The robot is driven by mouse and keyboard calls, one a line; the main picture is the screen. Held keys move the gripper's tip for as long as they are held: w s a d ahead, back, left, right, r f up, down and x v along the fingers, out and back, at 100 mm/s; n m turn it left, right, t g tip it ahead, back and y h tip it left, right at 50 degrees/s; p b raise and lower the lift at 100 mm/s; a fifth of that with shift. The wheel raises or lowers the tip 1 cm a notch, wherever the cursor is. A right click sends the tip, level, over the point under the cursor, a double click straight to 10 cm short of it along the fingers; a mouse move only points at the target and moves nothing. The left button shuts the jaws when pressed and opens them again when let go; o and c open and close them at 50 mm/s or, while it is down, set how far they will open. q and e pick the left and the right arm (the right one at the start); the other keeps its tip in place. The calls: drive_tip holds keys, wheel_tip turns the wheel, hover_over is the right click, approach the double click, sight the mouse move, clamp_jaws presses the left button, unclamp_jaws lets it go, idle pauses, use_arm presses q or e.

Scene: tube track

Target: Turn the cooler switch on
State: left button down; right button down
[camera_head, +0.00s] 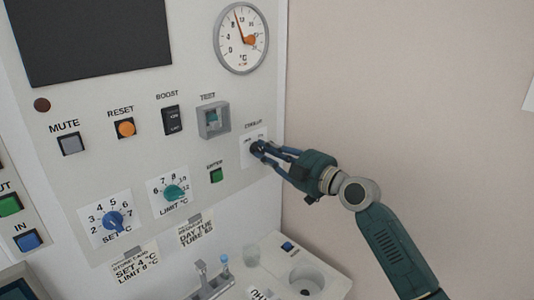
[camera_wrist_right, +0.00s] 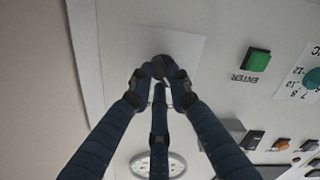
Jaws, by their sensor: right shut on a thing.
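The cooler switch (camera_head: 256,146) is a dark round knob on a white plate (camera_head: 247,158) at the right edge of the panel. The knob also shows in the right wrist view (camera_wrist_right: 178,69), mostly behind my fingertips. My right gripper (camera_head: 265,149) reaches in from the right and is shut on the knob. In the right wrist view its fingers (camera_wrist_right: 160,80) close around the knob. The fingers hide which way the knob points, and most of the plate's lettering is covered or too small to read. My left gripper is not in view.
A green ENTER button (camera_head: 216,175), a TEST switch (camera_head: 213,119) and a LIMIT dial (camera_head: 174,192) sit left of the cooler switch. A round temperature gauge (camera_head: 241,40) is above. A white ledge (camera_head: 272,262) with a round hole lies below. Bare wall is at right.

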drive_tip(key=shift+f+m+b, duration=0.2)
drive_tip(key=shift+m+b, duration=0.4)
drive_tip(key=shift+m, duration=0.5)
drive_tip(key=shift+m+b, duration=0.3)
drive_tip(key=shift+m, duration=0.5)
drive_tip(key=m, duration=0.7)
drive_tip(key=shift+f+m+p, duration=0.1)
drive_tip(key=shift+m+p, duration=0.65)
drive_tip(key=shift+m, duration=1.45)
drive_tip(key=c, duration=1.6)
unclamp_jaws()
drive_tip(key=shift+d, duration=0.1)
drive_tip(key=shift+c, duration=0.2)
